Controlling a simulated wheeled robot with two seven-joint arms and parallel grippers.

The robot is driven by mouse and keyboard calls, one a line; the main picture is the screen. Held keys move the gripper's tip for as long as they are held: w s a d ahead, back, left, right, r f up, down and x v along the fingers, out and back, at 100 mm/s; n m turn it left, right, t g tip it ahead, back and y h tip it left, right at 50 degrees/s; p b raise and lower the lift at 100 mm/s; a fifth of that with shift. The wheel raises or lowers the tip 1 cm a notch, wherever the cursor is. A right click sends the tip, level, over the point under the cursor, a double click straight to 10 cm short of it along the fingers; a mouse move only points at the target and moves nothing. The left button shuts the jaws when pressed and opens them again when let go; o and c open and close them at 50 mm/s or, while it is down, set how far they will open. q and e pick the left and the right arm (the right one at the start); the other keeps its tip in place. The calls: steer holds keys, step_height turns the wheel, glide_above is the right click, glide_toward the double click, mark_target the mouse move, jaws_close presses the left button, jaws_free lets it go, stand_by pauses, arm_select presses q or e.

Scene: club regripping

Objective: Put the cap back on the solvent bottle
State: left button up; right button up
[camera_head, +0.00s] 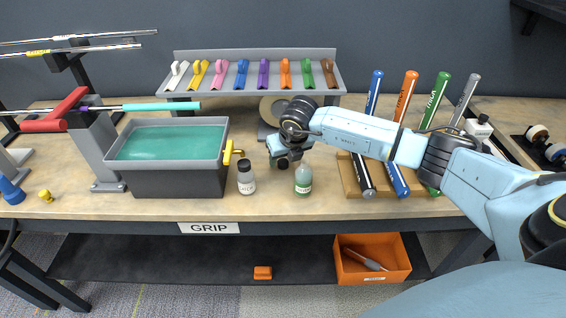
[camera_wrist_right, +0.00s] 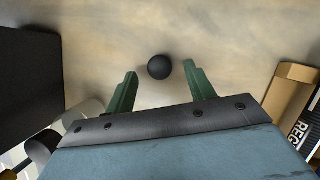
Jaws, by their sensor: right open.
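A small bottle of green liquid (camera_head: 303,180) with a pale label stands upright near the bench's front edge, with no dark cap visible on its neck. To its left stands a clear bottle with a black top (camera_head: 246,178). I cannot read either label. My right gripper (camera_head: 284,158) is above the bench just behind and left of the green bottle. In the right wrist view its two green fingers (camera_wrist_right: 159,88) are open and empty. A round black cap (camera_wrist_right: 159,67) lies on the bench, centred between them and slightly beyond the tips. My left gripper is out of view.
A grey trough (camera_head: 165,178) with a yellow valve (camera_head: 230,152) stands left of the bottles. A wooden rack (camera_head: 350,178) with several grips is on the right, under my right arm. A rack of coloured clips (camera_head: 255,60) stands behind.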

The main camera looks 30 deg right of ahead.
steer(key=shift+w+f, duration=0.25)
steer(key=shift+f, duration=0.45)
steer(key=c, duration=1)
